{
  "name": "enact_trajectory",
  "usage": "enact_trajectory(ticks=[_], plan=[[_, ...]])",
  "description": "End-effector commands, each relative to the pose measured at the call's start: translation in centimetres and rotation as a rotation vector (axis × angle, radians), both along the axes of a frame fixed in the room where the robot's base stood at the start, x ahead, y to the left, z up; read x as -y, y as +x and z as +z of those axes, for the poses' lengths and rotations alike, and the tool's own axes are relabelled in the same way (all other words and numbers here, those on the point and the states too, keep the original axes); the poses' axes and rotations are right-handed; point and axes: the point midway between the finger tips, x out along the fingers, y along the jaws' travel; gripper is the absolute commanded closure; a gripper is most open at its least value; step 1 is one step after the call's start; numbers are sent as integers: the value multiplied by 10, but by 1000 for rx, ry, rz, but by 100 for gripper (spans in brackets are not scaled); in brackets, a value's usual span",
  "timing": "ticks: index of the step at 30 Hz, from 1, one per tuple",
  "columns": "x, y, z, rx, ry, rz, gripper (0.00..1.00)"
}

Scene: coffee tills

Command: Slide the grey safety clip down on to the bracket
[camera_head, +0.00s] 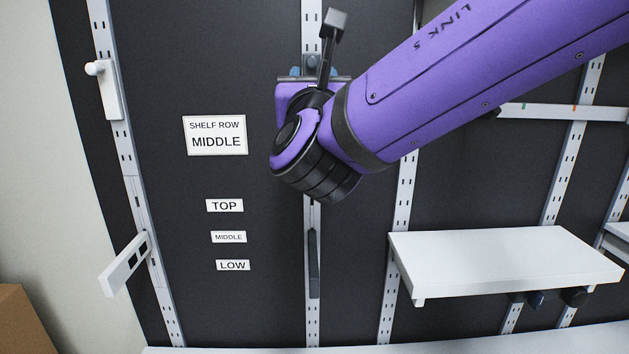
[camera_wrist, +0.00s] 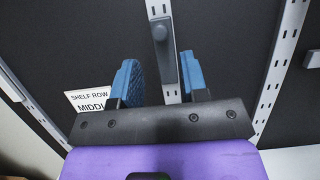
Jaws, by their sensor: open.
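The grey safety clip (camera_wrist: 164,65), a dark grey plate with a round knob, sits on the slotted middle upright. In the head view its upper part (camera_head: 312,62) shows just above my gripper. My gripper (camera_wrist: 162,78) is open and empty, its blue fingers on either side of the clip's lower part in the picture. I cannot tell how far the fingertips are from it. In the head view my gripper (camera_head: 311,71) is largely hidden by my wrist. A dark bracket (camera_head: 313,264) is on the same upright lower down, below my wrist.
A white clip (camera_head: 110,92) and white bracket (camera_head: 124,264) are on the left upright. A white shelf (camera_head: 505,262) juts out at the right. Labels, including the shelf row sign (camera_head: 215,135), are on the dark wall panel. A brown box (camera_head: 25,325) stands lower left.

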Motion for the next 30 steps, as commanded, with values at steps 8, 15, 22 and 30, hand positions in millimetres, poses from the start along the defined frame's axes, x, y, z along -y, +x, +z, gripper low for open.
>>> enact_trajectory(ticks=[8,15,22,30], plan=[[1,32,11,-1,1,-2,60],[3,61,22,-1,1,-3,60],[3,67,24,-1,1,-1,96],[3,67,19,-2,0,-1,98]])
